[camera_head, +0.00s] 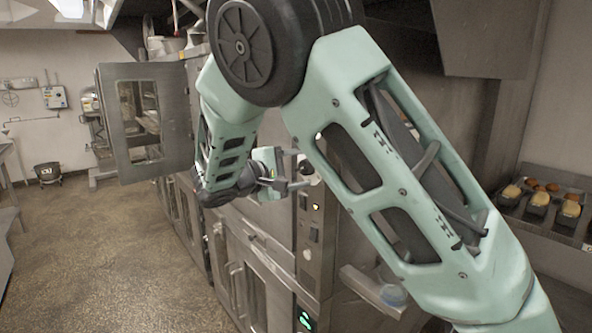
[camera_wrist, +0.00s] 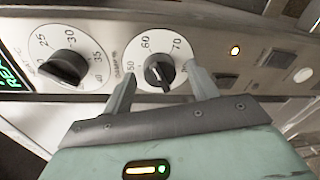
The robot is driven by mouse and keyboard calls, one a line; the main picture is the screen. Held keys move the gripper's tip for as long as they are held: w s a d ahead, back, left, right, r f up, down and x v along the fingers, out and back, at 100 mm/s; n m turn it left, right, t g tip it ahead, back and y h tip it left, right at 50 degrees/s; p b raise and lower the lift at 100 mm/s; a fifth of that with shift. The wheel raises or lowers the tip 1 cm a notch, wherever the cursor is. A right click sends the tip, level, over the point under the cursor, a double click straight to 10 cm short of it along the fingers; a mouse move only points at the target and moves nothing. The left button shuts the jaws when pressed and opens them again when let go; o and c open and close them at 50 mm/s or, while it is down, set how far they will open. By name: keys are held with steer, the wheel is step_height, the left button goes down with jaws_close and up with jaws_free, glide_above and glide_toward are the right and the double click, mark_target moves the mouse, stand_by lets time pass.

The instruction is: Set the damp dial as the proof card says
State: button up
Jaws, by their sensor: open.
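The damp dial (camera_wrist: 158,72) is a white disc with a black knob, marked 50, 60 and 70, in the upper middle of the wrist view. My gripper (camera_wrist: 161,75) is open, with one fingertip on each side of this dial; whether either touches the knob, I cannot tell. The knob's exact setting is too small to read surely. In the head view my gripper (camera_head: 303,176) is at the steel control panel (camera_head: 312,235), and the dial is hidden or too small to make out. I cannot make out a proof card in either view.
A second dial (camera_wrist: 68,68), marked 25 to 40, is left of the damp dial. A green-lit display (camera_wrist: 12,75) is at the far left.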

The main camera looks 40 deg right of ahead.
steer(key=shift+a, duration=0.15)
steer(key=s+a+r+b, duration=0.1)
steer(key=a+b, duration=0.3)
steer(key=a, duration=1.3)
steer(key=shift+s+r+b, duration=0.3)
steer(key=shift+b, duration=0.05)
steer(key=shift+f, duration=0.1)
steer(key=s+f+n+y, duration=0.3)
steer(key=s+f+y, duration=0.35)
steer(key=f, duration=0.25)
steer(key=s+a+f+y, duration=0.3)
steer(key=s, duration=0.4)
steer(key=s+a+f+g+y, duration=0.1)
steer(key=s+a+f+y, duration=0.1)
steer(key=s, duration=0.6)
steer(key=s+a+f+y, duration=0.3)
steer(key=s+a+y, duration=0.1)
steer(key=s+y, duration=0.2)
steer(key=shift+s+f, duration=0.35)
steer(key=shift+s, duration=0.5)
